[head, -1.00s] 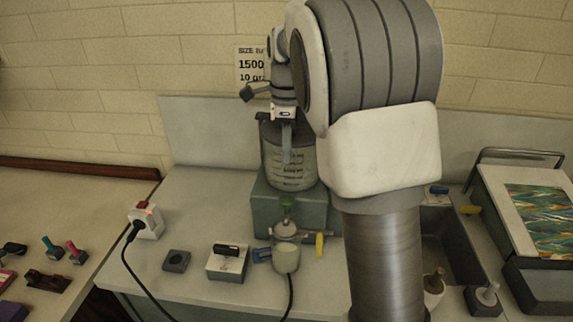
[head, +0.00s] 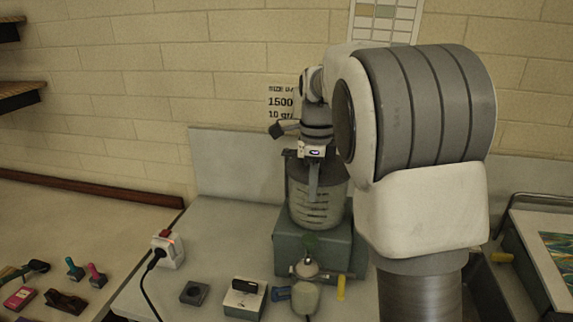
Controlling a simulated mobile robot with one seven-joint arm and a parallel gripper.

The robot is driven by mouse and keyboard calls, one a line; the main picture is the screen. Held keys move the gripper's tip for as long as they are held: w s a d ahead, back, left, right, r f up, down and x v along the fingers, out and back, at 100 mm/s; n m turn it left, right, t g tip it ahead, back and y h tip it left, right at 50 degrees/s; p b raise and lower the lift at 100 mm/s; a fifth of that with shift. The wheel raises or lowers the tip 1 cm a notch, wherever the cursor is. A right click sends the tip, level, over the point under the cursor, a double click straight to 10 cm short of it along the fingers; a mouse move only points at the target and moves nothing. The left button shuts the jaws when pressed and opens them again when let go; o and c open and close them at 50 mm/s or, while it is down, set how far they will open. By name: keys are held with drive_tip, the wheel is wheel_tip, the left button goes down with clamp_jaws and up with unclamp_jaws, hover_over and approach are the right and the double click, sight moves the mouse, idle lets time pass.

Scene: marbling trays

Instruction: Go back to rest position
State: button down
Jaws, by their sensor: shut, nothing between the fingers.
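My gripper (head: 313,185) hangs from my arm in the middle of the head view, fingers pointing down. It is shut and holds nothing. I cannot tell how far the fingers are from the jug. My arm hides part of the counter to the right.
On the counter (head: 215,225) are a white socket box (head: 168,252) with a plug, a grey square block (head: 194,293), a white switch box (head: 244,299) and a small vessel (head: 305,290) with blue and yellow handles. A marbling tray (head: 530,270) is at right.

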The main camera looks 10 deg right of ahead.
drive_tip(key=s+a+n+t, duration=0.1)
drive_tip(key=s+n+t, duration=0.1)
drive_tip(key=s+n, duration=0.9)
drive_tip(key=s+a+r+n+t, duration=0.1)
drive_tip(key=s+n+t, duration=0.2)
drive_tip(key=s+n, duration=0.8)
drive_tip(key=s, duration=0.4)
drive_tip(key=shift+a+r, duration=0.3)
drive_tip(key=shift+a, duration=0.1)
drive_tip(key=shift+r, duration=0.1)
